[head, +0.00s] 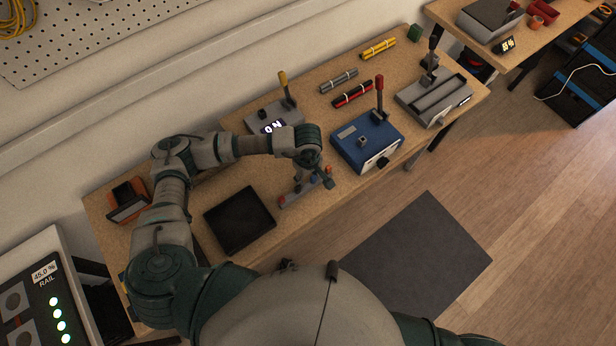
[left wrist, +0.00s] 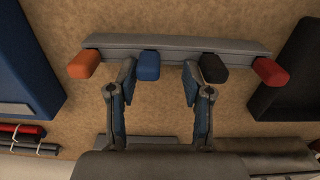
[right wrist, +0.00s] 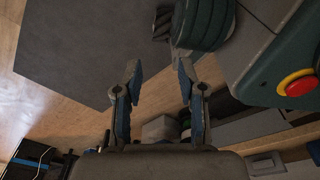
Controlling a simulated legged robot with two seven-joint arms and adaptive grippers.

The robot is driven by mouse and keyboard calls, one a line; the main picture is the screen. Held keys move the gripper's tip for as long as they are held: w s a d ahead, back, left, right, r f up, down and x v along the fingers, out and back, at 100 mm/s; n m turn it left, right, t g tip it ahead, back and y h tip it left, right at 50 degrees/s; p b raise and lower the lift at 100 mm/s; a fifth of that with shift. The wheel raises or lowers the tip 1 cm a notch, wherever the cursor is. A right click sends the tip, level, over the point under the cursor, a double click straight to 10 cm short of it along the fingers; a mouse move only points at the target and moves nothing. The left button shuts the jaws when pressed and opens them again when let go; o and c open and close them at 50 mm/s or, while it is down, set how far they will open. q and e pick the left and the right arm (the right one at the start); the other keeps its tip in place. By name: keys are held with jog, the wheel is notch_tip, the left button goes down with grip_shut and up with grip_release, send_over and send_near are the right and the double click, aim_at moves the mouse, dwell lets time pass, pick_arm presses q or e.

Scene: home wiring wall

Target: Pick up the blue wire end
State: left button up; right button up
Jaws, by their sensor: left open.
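The blue wire end (left wrist: 148,66) sticks out of a grey holder bar (left wrist: 180,44) in the left wrist view. An orange end (left wrist: 83,64) is left of it; a black end (left wrist: 213,68) and a red end (left wrist: 269,71) are right of it. My left gripper (left wrist: 158,75) is open and empty. The blue end shows between its fingertips, close to the left finger; I cannot tell if they touch. In the head view my left gripper is over the holder bar (head: 294,196) and partly hides it. My right gripper (right wrist: 160,78) is open and empty, over the floor.
On the workbench stand a blue box with a red lever (head: 366,140), a grey box with a yellow lever (head: 270,118) and a black tray (head: 240,220). Wire bundles (head: 352,95) lie behind. A red button (right wrist: 297,84) shows in the right wrist view.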

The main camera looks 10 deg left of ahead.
aim_at(317, 183)
pick_arm(q)
jog(key=shift+d, duration=0.2)
jog(key=c, duration=0.3)
jog(key=shift+d, duration=0.4)
jog(key=c, duration=0.4)
jog(key=shift+d+r, duration=0.2)
jog(key=shift+d, duration=0.7)
jog(key=shift+c, duration=0.4)
jog(key=shift+a, duration=0.5)
jog(key=shift+c, duration=0.4)
jog(key=shift+a+f, duration=0.1)
jog(key=shift+a, duration=0.2)
jog(key=shift+d, duration=0.2)
pick_arm(e)
jog(key=shift+w+d, duration=0.1)
jog(key=shift+d, duration=0.3)
